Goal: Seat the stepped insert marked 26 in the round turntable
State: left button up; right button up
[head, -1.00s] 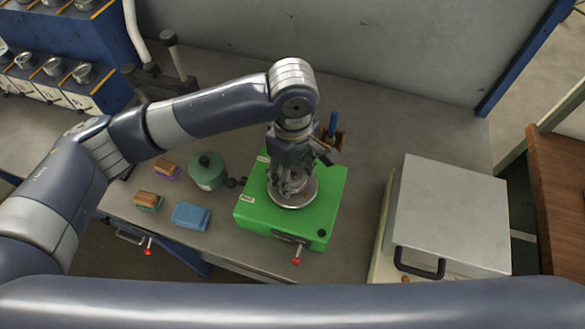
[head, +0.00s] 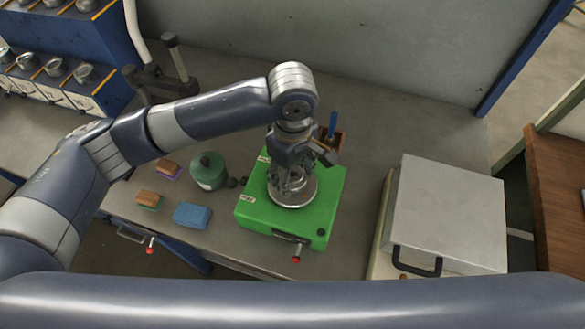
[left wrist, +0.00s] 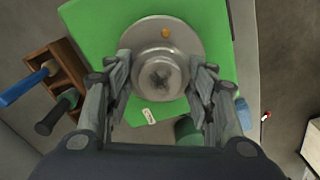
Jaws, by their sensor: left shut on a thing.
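The round turntable (head: 306,197) is a grey metal disc on top of a bright green box (head: 265,215); it also shows in the left wrist view (left wrist: 150,30). My left gripper (head: 291,182) points down over it. In the left wrist view my left gripper (left wrist: 161,82) is shut on a round stepped metal insert (left wrist: 160,77), with one finger on each side. The insert is over the disc; I cannot tell whether it is seated or slightly above. Its number is not readable. My right gripper is not in view.
A green canister (head: 208,171), a blue block (head: 192,215) and two brushes lie left of the box. A wooden holder with tools (left wrist: 55,80) stands behind it. A grey lidded case (head: 450,215) is at right. Several similar metal pieces sit on the blue rack (head: 60,40).

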aim_at(293, 175)
pick_arm(q)
jog(key=shift+r, duration=0.1)
jog(key=shift+f, duration=0.5)
dwell(0.4)
jog(key=o, duration=1.3)
notch_tip(293, 175, up, 6)
jog(key=p, duration=0.7)
jog(key=shift+p, duration=0.3)
jog(key=shift+r, duration=2.5)
